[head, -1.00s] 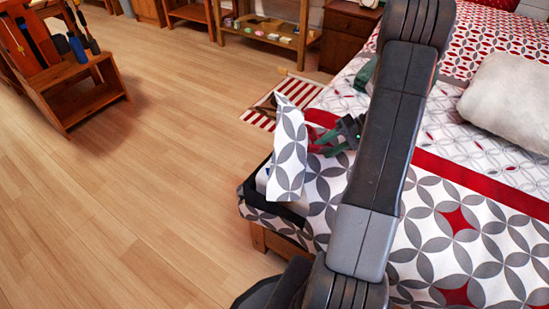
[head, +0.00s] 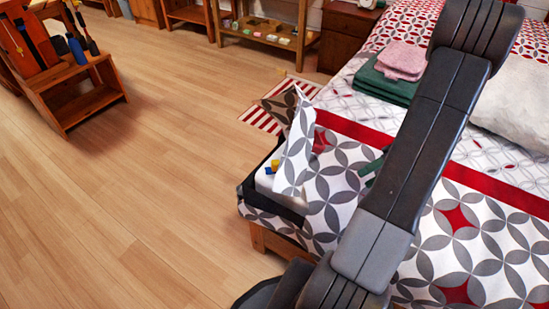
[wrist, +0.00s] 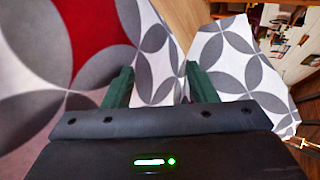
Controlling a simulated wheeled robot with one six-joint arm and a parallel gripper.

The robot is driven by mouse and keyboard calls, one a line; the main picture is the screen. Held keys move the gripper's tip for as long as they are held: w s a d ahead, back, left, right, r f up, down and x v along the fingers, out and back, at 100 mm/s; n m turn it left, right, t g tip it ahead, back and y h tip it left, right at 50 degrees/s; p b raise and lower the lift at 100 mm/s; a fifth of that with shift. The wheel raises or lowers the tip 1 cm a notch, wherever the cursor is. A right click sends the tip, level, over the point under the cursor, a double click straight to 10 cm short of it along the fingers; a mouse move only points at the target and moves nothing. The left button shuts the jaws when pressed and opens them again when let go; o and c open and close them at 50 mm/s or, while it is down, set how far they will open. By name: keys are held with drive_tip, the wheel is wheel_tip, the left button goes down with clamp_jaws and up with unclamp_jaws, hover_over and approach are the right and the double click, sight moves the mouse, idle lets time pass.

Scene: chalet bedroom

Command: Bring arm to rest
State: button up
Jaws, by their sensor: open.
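My arm crosses the right half of the head view, above the bed. My gripper is mostly hidden behind the arm there; only a bit of green finger (head: 371,168) shows. In the wrist view my gripper (wrist: 153,88) is open, its two green fingers apart with nothing between them. Beyond the fingers is the patterned bedspread (wrist: 155,60), white with grey petals and red. In the head view the bedspread (head: 330,190) has a folded-up corner flap (head: 297,150) standing at the bed's near left corner.
Small yellow and blue pieces (head: 274,166) lie by the flap on the exposed bed corner. Green and pink folded cloths (head: 400,62) and a pale pillow (head: 515,105) lie on the bed. A wooden rack (head: 75,90) stands at left. The wooden floor (head: 150,200) between is clear.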

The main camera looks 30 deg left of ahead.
drive_tip(key=shift+s+d, duration=0.1)
drive_tip(key=shift+d, duration=0.2)
drive_tip(key=shift+f, duration=0.1)
drive_tip(key=shift+a, duration=0.15)
drive_tip(key=shift+w+a, duration=0.2)
drive_tip(key=shift+w, duration=0.05)
drive_tip(key=w+a, duration=0.1)
drive_tip(key=a, duration=0.3)
drive_tip(key=w+a, duration=0.1)
drive_tip(key=a, duration=0.3)
drive_tip(key=w+a, duration=0.1)
drive_tip(key=a, duration=0.2)
drive_tip(key=shift+w+a, duration=0.35)
drive_tip(key=shift+a, duration=0.05)
